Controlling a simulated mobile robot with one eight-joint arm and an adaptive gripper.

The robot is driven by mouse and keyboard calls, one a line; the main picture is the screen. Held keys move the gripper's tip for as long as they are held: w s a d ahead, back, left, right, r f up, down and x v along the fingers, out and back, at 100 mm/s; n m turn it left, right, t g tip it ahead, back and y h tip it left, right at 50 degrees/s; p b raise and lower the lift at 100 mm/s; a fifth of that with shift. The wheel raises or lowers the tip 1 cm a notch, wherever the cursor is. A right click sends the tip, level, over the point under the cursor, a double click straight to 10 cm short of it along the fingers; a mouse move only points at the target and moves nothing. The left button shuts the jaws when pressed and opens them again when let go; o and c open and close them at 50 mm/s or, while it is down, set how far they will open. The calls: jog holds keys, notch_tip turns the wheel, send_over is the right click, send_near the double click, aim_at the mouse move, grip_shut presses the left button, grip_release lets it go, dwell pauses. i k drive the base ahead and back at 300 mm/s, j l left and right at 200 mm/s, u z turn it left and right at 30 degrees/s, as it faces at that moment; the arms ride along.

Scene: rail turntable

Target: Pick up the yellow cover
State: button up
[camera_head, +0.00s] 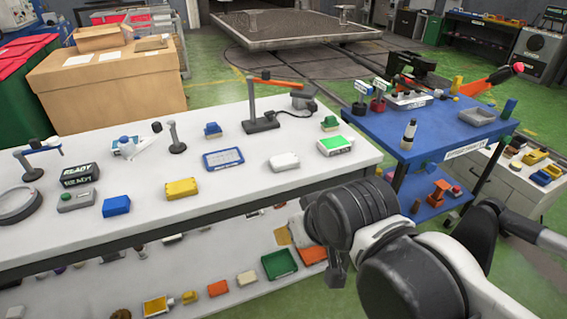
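A yellow box-like piece (181,188), which looks like the yellow cover, lies on the white table (262,190) near its front edge, left of the picture's middle. It lies apart from the blue block to its left and the blue tray to its right. My gripper (337,274) seems to hang below the dark wrist of my arm, in front of the white table's edge, well to the right of the yellow piece. It is small and partly hidden by the arm, so its opening does not show. Nothing is seen held in it.
Around the yellow piece are a blue block (116,206), a blue tray (223,159) and a white rounded box (284,161). A stand with an orange arm (262,122) rises behind. A lower shelf holds several small parts. A blue table (430,135) stands at right.

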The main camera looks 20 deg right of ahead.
aim_at(184, 188)
jog(key=j, duration=0.75)
jog(key=k+j, duration=0.1)
jog(key=j, duration=1.4)
jog(key=k+z, duration=0.05)
